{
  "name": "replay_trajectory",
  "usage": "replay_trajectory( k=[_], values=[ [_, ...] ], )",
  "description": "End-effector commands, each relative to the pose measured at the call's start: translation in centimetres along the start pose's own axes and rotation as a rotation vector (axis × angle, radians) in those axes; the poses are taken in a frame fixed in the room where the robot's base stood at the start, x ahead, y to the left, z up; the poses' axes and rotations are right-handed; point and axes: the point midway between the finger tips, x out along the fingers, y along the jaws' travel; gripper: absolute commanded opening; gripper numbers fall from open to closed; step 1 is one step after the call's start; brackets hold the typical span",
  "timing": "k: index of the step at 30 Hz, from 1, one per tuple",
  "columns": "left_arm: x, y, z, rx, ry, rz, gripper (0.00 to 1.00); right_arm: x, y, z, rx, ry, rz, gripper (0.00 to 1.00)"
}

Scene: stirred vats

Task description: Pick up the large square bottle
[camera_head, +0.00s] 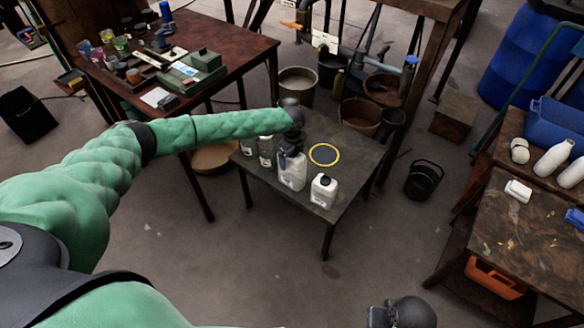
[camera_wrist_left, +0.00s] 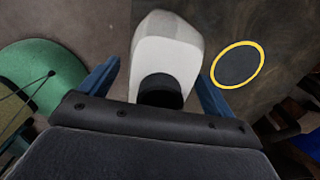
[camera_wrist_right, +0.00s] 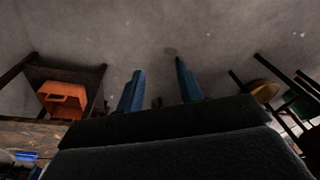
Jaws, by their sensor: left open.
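A large white square bottle (camera_head: 292,174) with a dark cap stands upright on a small dark table (camera_head: 335,148). My left gripper (camera_head: 290,148) is right over it and hides part of its top. In the left wrist view the white bottle (camera_wrist_left: 165,55) and its black cap lie between the open blue fingers (camera_wrist_left: 156,72), with gaps showing beside it. A smaller white square bottle (camera_head: 323,192) with a dark cap stands to its right. My right gripper (camera_wrist_right: 158,75) is open and empty over bare floor.
A yellow ring mark (camera_head: 323,146) lies on the table behind the smaller bottle. A black bucket (camera_head: 423,180) is on the floor to the right. A workbench (camera_head: 530,230) stands further right.

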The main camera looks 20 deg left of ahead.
Motion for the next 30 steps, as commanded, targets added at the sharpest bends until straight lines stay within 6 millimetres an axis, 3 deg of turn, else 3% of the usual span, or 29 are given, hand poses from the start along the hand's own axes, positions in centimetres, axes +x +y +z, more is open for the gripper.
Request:
replay_trajectory(
  k=[5, 12, 22, 30],
  values=[
    [1.1, 0.0, 0.1, -0.001, 0.000, 0.000, 0.89, 1.2, 0.0, -0.1, 0.000, -0.002, 0.001, 0.36],
    [1.2, 0.0, 0.1, -0.001, 0.000, 0.000, 0.89, 1.4, 0.0, -0.1, 0.000, 0.000, 0.000, 0.36],
    [1.2, 0.0, 0.1, -0.001, 0.000, -0.001, 0.27, 1.4, 0.0, -0.1, -0.001, 0.000, 0.000, 0.36],
    [0.9, 0.0, 0.1, -0.001, 0.000, -0.002, 0.27, 1.5, 0.0, -0.1, -0.001, -0.003, 0.000, 0.36]
  ],
)
